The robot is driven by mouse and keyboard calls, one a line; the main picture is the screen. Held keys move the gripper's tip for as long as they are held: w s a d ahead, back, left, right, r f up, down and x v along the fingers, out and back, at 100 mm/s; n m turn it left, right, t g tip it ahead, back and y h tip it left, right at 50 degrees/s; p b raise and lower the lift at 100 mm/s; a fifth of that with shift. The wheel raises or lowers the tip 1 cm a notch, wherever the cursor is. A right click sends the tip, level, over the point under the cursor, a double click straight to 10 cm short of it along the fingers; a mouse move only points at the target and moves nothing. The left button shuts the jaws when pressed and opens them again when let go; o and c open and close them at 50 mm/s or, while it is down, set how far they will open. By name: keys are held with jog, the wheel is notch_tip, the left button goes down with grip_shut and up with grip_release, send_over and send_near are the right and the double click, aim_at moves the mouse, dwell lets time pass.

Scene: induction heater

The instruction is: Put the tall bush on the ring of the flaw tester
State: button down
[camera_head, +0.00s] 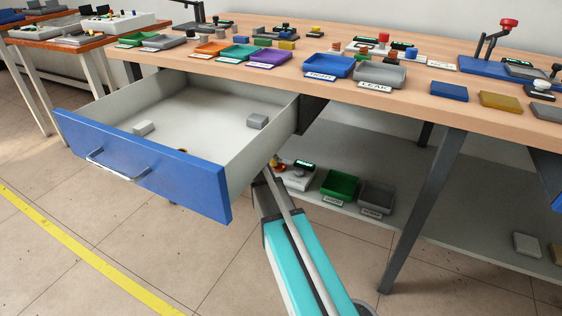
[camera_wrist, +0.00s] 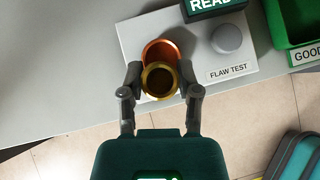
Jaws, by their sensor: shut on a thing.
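A brass-coloured bush (camera_wrist: 159,81) with a dark bore is between the two fingers of my gripper (camera_wrist: 160,75), which is shut on it. The orange ring (camera_wrist: 163,46) of the flaw tester shows just beyond the bush in the wrist view. The bush covers the near part of the ring; I cannot tell whether they touch. The flaw tester (camera_wrist: 133,35) is a light grey box with a grey round button and a dark display. It also shows in the head view (camera_head: 297,181) on the lower shelf, where my gripper is not clearly visible.
A green bin (camera_wrist: 287,22) labelled GOOD stands right of the tester. In the head view, a grey bin (camera_head: 376,196) stands beside the green one. An open blue-fronted drawer (camera_head: 150,165) juts out at upper left of my arm. The worktop (camera_head: 420,97) overhangs the shelf.

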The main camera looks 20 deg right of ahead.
aim_at(279, 168)
jog(key=shift+w+d, duration=0.35)
jog(key=shift+d, duration=0.35)
jog(key=shift+w+d, duration=0.3)
jog(key=shift+d, duration=0.4)
jog(key=shift+f+b, duration=1.75)
jog(key=shift+b, duration=0.05)
jog(key=shift+f, duration=0.15)
jog(key=shift+c, duration=1.6)
grip_release()
jog(key=shift+r, duration=0.2)
